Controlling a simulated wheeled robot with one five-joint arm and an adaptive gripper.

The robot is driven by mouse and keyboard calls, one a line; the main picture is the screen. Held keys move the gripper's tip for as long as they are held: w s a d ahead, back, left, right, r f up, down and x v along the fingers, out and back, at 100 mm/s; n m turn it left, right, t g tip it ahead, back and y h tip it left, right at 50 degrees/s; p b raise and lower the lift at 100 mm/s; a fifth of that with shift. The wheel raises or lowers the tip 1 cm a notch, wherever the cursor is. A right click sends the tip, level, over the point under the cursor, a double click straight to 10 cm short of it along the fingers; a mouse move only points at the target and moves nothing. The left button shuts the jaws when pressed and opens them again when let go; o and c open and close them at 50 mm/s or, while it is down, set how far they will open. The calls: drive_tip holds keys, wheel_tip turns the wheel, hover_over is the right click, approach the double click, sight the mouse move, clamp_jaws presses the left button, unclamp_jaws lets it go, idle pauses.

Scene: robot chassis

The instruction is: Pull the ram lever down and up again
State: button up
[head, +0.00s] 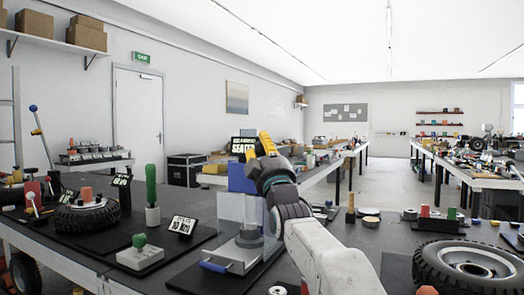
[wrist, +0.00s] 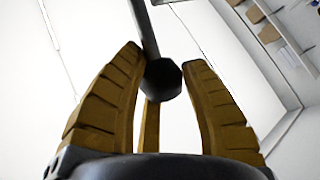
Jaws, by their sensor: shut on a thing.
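The press stands on the bench in the head view, with a blue head (head: 240,180), clear panels under it and a grey base (head: 234,254) with a blue front handle (head: 215,267). My gripper (head: 266,142), with yellow fingers, is raised at the top right of the blue head. In the wrist view the gripper (wrist: 163,90) is shut on the ram lever (wrist: 148,30), its yellow fingers around the dark knob (wrist: 163,78) at the rod's end. In the head view the fingers and wrist hide the lever.
A small sign (head: 243,146) shows behind the fingers. Left of the press are a green-handled tool (head: 151,190), another sign (head: 182,225) and a tyre (head: 87,218). A large tyre (head: 468,265) lies at the right.

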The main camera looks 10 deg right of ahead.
drive_tip(key=shift+a+f, duration=0.15)
drive_tip(key=o, duration=1.2)
drive_tip(key=shift+a, duration=0.1)
drive_tip(key=shift+s, duration=0.1)
drive_tip(key=shift+s, duration=0.1)
drive_tip(key=shift+v, duration=5.9)
